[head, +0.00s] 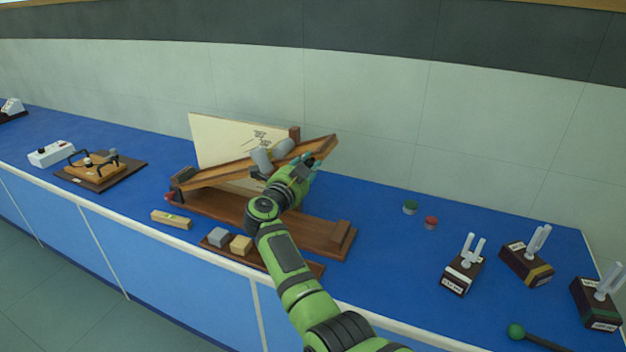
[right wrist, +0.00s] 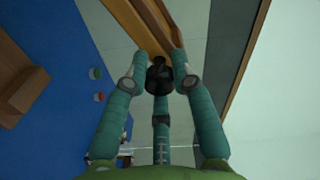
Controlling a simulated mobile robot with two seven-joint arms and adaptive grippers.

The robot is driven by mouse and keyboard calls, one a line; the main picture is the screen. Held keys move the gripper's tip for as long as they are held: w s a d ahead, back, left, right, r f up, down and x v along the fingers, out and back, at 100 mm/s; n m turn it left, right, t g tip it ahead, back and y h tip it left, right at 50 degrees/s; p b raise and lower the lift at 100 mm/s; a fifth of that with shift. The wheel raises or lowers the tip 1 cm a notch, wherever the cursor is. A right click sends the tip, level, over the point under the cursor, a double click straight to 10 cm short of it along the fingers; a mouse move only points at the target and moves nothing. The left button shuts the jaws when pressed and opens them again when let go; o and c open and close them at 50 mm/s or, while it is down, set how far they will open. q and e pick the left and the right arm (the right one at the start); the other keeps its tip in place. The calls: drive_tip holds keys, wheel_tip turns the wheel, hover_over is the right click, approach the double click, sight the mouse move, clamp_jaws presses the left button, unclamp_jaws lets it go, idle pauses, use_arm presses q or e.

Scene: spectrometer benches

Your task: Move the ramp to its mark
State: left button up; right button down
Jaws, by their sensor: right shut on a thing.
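The ramp (head: 222,172) is a tilted wooden channel, low at its left end and raised at its right end, above a long wooden base (head: 225,208). A cream panel (head: 215,140) with small dark markings stands behind it. My right gripper (head: 308,165) is at the ramp's raised right part. In the right wrist view its teal fingers (right wrist: 160,75) close around a dark round knob beside the ramp (right wrist: 150,22). My arm hides part of the ramp and base. I cannot make out which marking is the mark. My left gripper is not in view.
A spirit level (head: 172,219), a grey block (head: 219,237) and a tan block (head: 241,245) lie in front. Green (head: 410,207) and red (head: 431,222) pots stand right, before several dark fork-topped stands (head: 462,275). A device on a board (head: 95,168) stands left. The wall is close behind.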

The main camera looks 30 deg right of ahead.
drive_tip(key=shift+r, duration=0.1)
drive_tip(key=c, duration=1)
unclamp_jaws()
wheel_tip(320, 180, up, 10)
drive_tip(key=shift+s+f, duration=0.1)
drive_tip(key=shift+w, duration=0.2)
drive_tip(key=shift+c, duration=0.5)
